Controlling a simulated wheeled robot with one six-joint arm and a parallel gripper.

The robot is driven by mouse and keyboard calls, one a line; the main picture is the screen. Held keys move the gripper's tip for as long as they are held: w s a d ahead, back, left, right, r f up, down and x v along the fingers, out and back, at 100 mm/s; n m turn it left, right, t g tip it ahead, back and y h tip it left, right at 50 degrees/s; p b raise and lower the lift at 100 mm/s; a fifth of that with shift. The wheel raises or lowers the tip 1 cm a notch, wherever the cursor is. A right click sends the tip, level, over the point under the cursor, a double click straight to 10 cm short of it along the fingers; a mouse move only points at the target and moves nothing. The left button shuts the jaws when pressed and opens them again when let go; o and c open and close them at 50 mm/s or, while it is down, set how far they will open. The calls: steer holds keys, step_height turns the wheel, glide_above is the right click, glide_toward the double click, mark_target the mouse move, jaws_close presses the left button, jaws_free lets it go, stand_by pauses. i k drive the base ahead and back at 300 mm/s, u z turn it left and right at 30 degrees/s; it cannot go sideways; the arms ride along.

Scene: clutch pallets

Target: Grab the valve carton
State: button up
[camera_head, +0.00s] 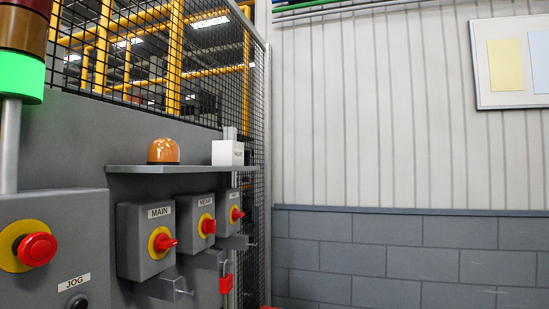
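A small white carton (228,153) stands upright on the right end of a narrow grey shelf (180,169). A dark label on its right face is too small to read surely, so I cannot tell if it is the valve carton. A pale, see-through upright piece shows at its top or just behind it. My gripper is not in the head view.
An orange dome (163,151) sits on the shelf left of the carton. Below are switch boxes with red knobs (163,242), a red padlock (226,284) and a red button (37,249). A mesh fence (215,75) rises behind the shelf.

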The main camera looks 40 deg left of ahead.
mark_target(224, 153)
steer(key=u, duration=0.4)
steer(key=i, duration=1.35)
steer(key=u, duration=0.9)
